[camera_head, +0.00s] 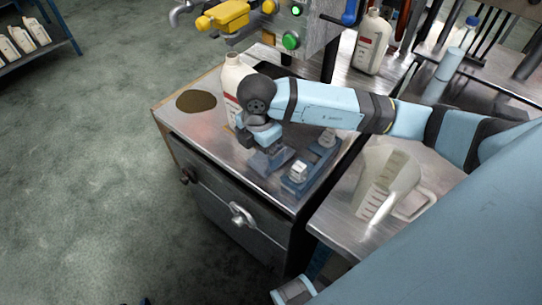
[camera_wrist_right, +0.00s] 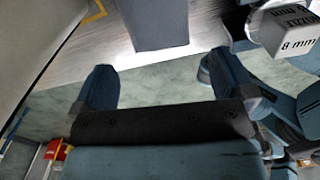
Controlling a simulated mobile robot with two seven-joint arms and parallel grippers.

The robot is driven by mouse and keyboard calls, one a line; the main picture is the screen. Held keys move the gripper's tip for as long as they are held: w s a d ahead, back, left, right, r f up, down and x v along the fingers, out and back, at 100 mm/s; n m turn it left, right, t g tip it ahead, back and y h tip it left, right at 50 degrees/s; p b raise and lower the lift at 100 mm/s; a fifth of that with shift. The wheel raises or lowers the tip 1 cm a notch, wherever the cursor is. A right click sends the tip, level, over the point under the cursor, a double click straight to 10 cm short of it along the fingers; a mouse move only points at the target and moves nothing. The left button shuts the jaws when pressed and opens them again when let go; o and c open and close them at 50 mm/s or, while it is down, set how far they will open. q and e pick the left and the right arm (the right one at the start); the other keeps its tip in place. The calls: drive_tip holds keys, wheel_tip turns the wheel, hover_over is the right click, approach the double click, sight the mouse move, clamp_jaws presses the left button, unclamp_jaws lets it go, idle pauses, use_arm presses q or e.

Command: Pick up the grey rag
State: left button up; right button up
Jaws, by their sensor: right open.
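I cannot make out a grey rag for certain in either view. My right gripper (camera_head: 262,140) points down over the metal cabinet top (camera_head: 215,128), just in front of a white bottle with a red label (camera_head: 233,78). In the right wrist view its two fingers (camera_wrist_right: 160,82) are wide apart with nothing between them. A plain blue-grey block-like piece (camera_wrist_right: 155,25) lies beyond the fingertips there; I cannot tell whether it is cloth.
Blue holders with pale nozzle blocks (camera_head: 299,172) stand right of my gripper; one block in the wrist view (camera_wrist_right: 292,30) reads "NOZZLE 8 mm". A clear measuring jug (camera_head: 386,182) stands further right.

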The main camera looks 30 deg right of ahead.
sight(260, 163)
drive_tip(key=shift+f, duration=2.75)
drive_tip(key=shift+a, duration=0.1)
drive_tip(key=c, duration=1)
drive_tip(key=shift+r, duration=0.15)
wheel_tip(260, 163, up, 20)
drive_tip(key=shift+f+p, duration=0.1)
drive_tip(key=shift+p, duration=0.65)
drive_tip(key=shift+o, duration=0.5)
